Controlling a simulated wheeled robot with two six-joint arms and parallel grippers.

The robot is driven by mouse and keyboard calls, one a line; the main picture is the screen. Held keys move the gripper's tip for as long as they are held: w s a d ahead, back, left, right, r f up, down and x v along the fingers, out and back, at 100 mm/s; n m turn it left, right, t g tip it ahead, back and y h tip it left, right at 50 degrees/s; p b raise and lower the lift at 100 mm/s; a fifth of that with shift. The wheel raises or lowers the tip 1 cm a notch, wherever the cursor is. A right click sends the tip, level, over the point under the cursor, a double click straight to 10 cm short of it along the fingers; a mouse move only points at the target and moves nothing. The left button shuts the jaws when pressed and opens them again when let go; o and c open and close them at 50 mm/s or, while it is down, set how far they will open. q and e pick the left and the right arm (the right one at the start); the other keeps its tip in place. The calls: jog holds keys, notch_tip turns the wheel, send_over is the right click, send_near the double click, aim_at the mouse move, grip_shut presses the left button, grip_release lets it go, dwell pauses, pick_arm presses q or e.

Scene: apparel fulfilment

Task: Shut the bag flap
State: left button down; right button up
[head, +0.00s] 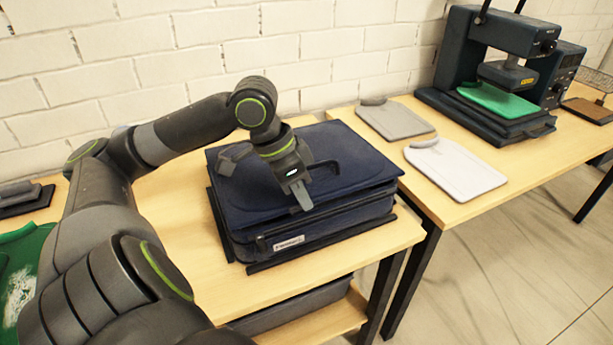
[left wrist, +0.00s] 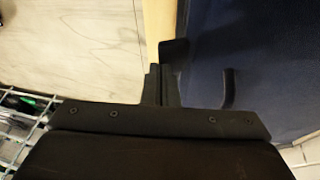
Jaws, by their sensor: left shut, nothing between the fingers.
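The navy bag (head: 340,222) lies on a dark tray (head: 232,248) on the wooden table, with a white label on its front side. Its flap (head: 350,150) lies over the top, with a narrow gap along the front edge. A dark curved handle (head: 325,164) is on the flap and also shows in the left wrist view (left wrist: 228,88). My left gripper (head: 302,198) is shut and empty, pointing down at the flap's front edge; I cannot tell if it touches. In the left wrist view, the closed fingers (left wrist: 162,85) are beside the blue flap (left wrist: 265,70). My right gripper is out of view.
A heat press (head: 500,75) with a green pad stands on the right table. Two flat boards, one grey (head: 395,120) and one pale (head: 455,170), lie there too. A white brick wall is behind. A green item (head: 22,270) is at the far left.

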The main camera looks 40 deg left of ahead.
pick_arm(q)
jog(key=shift+d+f, duration=0.1)
jog(key=shift+f, duration=0.8)
jog(key=shift+s+d+f, duration=0.1)
jog(key=shift+s+f, duration=0.1)
jog(key=shift+f, duration=0.05)
jog(key=shift+s+d+f+b, duration=0.1)
jog(key=shift+f+b, duration=0.05)
jog(key=shift+b, duration=0.15)
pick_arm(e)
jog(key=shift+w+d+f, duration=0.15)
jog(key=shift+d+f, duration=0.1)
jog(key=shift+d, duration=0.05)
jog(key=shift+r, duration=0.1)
